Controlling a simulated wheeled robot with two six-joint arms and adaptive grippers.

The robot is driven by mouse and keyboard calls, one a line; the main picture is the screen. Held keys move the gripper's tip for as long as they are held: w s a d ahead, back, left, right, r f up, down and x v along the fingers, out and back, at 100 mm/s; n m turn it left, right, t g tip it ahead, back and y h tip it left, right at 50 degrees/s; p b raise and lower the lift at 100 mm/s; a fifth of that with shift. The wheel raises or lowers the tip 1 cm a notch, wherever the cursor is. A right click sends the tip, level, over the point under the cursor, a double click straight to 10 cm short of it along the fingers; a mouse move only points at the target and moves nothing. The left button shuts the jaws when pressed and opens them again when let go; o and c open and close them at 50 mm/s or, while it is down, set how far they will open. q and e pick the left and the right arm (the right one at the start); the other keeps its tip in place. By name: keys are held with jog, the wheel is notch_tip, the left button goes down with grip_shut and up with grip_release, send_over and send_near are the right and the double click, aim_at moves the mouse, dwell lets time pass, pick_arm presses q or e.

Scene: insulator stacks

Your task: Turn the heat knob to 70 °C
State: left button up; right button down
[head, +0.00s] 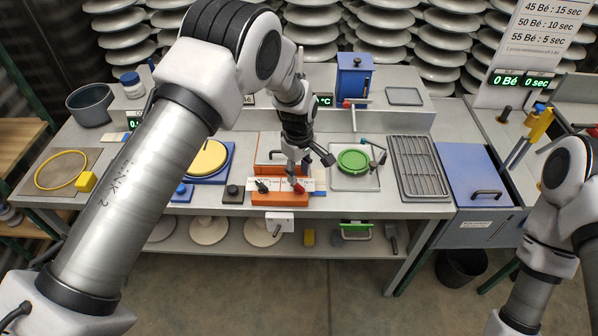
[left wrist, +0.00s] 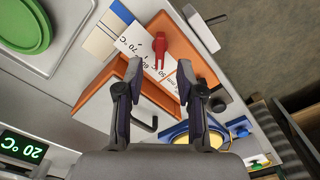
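The red heat knob (left wrist: 160,48) sits on the orange-fronted heater (left wrist: 186,40), beside a white scale strip with 70 °C (left wrist: 128,42), 60 and 50 marks. Its lower end lies near the 60 and 50 marks; I cannot tell the exact setting. The green display (left wrist: 22,147) reads 20 °C. My left gripper (left wrist: 160,78) is open, its fingers on either side of the knob in the left wrist view, with nothing clearly gripped. In the head view the left gripper (head: 294,171) is just above the red knob (head: 298,187). My right gripper is outside the view.
A black knob (head: 262,187) stands left of the red one on the orange front. A green round dish (head: 354,160) and a wire rack (head: 418,167) are to the right. A yellow disc (head: 207,158) is to the left.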

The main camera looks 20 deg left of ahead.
aim_at(298, 185)
pick_arm(q)
jog(key=f, duration=0.3)
jog(key=f+p, duration=0.1)
jog(key=f, duration=0.1)
jog(key=shift+w+a, duration=0.2)
jog(key=shift+a, duration=0.1)
jog(key=shift+s+d, duration=0.1)
jog(key=shift+d, duration=0.1)
grip_shut()
